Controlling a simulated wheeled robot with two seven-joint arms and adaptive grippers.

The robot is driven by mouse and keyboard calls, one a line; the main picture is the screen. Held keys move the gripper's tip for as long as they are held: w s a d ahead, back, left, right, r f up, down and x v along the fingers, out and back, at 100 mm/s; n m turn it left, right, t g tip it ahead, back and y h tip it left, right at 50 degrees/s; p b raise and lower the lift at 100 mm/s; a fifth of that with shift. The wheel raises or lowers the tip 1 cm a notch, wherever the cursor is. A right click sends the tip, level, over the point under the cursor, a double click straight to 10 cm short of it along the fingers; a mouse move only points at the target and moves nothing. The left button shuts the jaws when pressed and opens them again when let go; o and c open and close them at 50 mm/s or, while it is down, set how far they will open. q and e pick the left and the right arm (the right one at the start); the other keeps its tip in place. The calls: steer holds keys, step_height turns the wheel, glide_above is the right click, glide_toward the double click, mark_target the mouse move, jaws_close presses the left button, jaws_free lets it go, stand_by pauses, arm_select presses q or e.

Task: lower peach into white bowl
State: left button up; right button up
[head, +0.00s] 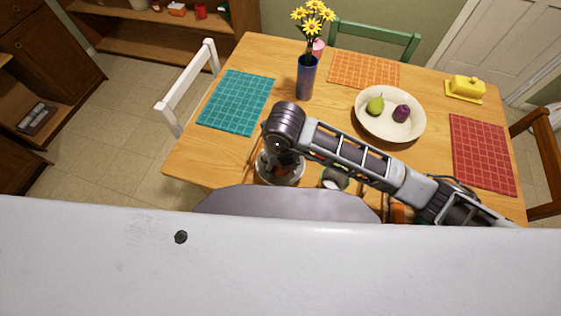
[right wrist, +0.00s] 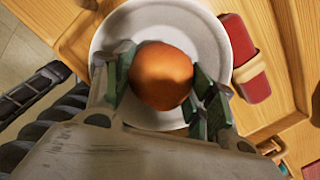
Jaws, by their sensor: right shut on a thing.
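The peach (right wrist: 162,76) is orange and round in the right wrist view. My right gripper (right wrist: 164,68) is shut on it, with a green-padded finger on either side. The white bowl (right wrist: 195,18) lies behind and below the peach, which shows against its inside. I cannot tell how high the peach is above the bowl floor. My left gripper is not in view.
A cream plate (head: 372,128) holds a pear (head: 376,105) and a plum (head: 401,114). A blue vase (head: 306,78) with yellow flowers stands behind my arm. A red object (right wrist: 246,58) lies close right of the bowl. A teal mat (head: 236,101) is empty.

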steer(key=shift+f, duration=0.15)
steer(key=o, duration=1.2)
steer(key=shift+s+d+r, duration=0.1)
steer(key=shift+s+r, duration=0.05)
steer(key=shift+r, duration=1.2)
steer(key=shift+s+r, duration=0.15)
steer(key=shift+r, duration=1.15)
steer(key=shift+s+d+r, duration=0.1)
steer(key=shift+s+r, duration=0.05)
steer(key=shift+r, duration=1.2)
steer(key=shift+r, duration=0.15)
